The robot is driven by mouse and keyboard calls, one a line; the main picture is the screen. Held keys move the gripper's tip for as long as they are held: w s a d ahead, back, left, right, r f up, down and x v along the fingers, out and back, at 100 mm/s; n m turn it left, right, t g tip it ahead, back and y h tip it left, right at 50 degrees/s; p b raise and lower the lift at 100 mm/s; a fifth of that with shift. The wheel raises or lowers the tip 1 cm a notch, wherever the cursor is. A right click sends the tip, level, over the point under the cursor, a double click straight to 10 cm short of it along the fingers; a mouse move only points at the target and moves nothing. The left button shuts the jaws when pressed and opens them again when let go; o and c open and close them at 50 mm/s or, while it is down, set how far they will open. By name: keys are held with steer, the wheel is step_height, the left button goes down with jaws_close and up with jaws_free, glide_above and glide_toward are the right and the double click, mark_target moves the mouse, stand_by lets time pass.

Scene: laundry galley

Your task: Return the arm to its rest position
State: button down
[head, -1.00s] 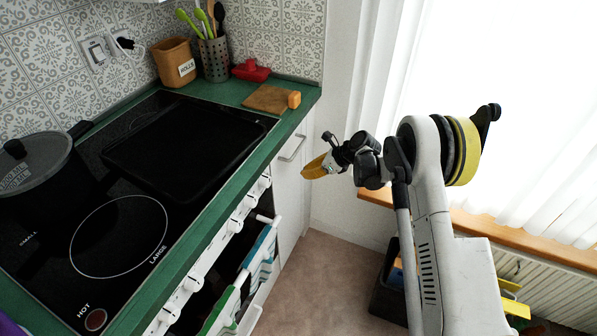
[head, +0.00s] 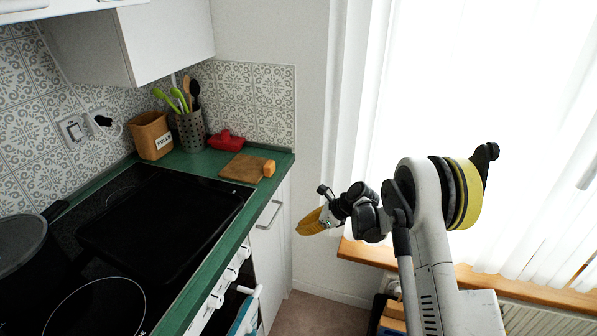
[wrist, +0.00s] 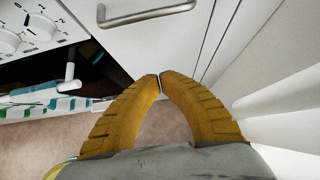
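My gripper (head: 312,224) is at the end of my folded arm, right of the counter and in front of the window side. In the wrist view its two yellow fingers (wrist: 160,78) meet at the tips with nothing between them. It is shut and empty, apart from the cabinet front and the counter.
The green counter (head: 215,162) holds a wooden board (head: 243,168), a red dish (head: 226,141), a utensil holder (head: 191,130) and a brown container (head: 151,137). A black tray (head: 165,225) lies on the hob beside a pot (head: 22,250). A wooden windowsill (head: 365,257) runs behind my arm.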

steer(key=s+d+r+n+t+h, duration=0.1)
steer(key=s+d+r+n, duration=0.2)
steer(key=r, duration=0.4)
steer(key=s+d+r+n+h, duration=0.25)
steer(key=s+r, duration=0.25)
steer(key=r, duration=0.3)
steer(key=s+d+r+n+t, duration=0.1)
steer(key=s+d+r+n, duration=0.1)
steer(key=s+r+n, duration=0.4)
steer(key=s+d+r+n+h, duration=0.1)
steer(key=s+d+n, duration=0.2)
steer(key=s, duration=0.4)
steer(key=s+d+r+n+t+h, duration=0.1)
steer(key=s+n, duration=0.3)
steer(key=s, duration=0.4)
steer(key=s+d+r+n+t+h, duration=0.1)
steer(key=s+d+r+n+h, duration=0.1)
steer(key=s, duration=0.6)
steer(key=d+n+h, duration=0.1)
steer(key=d, duration=0.1)
steer(key=shift+s+d, duration=0.15)
steer(key=shift+d, duration=0.2)
steer(key=shift+r+n, duration=0.1)
steer(key=shift+n, duration=0.15)
